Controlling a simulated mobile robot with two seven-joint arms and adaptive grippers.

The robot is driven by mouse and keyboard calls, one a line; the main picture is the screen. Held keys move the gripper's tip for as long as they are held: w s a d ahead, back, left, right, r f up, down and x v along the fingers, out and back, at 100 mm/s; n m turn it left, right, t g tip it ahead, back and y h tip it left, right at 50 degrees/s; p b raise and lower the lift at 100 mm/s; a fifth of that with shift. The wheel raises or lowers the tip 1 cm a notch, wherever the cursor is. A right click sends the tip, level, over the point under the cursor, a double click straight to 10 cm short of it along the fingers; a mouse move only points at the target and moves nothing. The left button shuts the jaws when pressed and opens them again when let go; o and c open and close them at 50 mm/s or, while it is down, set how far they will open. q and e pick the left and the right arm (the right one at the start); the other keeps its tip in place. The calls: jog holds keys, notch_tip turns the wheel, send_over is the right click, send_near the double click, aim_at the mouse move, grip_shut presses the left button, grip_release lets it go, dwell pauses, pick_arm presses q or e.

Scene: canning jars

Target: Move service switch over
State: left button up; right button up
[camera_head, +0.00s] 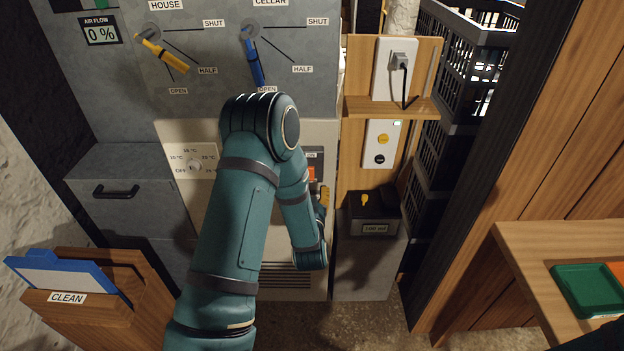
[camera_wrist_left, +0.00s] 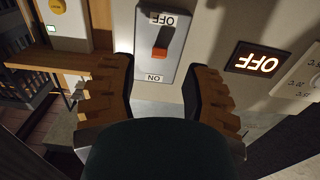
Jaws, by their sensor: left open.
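The service switch (camera_wrist_left: 160,48) is an orange-red lever on a grey plate in the left wrist view, which shows the panel upside down. The plate carries an OFF label at the picture's top and an ON label below the lever. A lit sign (camera_wrist_left: 257,61) beside it reads OFF. In the head view the switch (camera_head: 312,173) shows partly, just right of my left wrist; its lower part is hidden. My left gripper (camera_wrist_left: 161,75) is open and empty, its wooden-coloured fingers on either side of the plate's ON end. One finger shows in the head view (camera_head: 323,196). My right gripper is out of view.
A yellow lever (camera_head: 163,53) and a blue lever (camera_head: 255,58) are above. A dial (camera_head: 194,165) is left of my arm. A shelf (camera_head: 390,107) with a plugged socket and a black box (camera_head: 374,212) stand close on the right. A wooden table (camera_head: 520,235) is farther right.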

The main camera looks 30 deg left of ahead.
pick_arm(q)
jog(key=x, duration=0.6)
jog(key=shift+w, duration=0.15)
grip_shut()
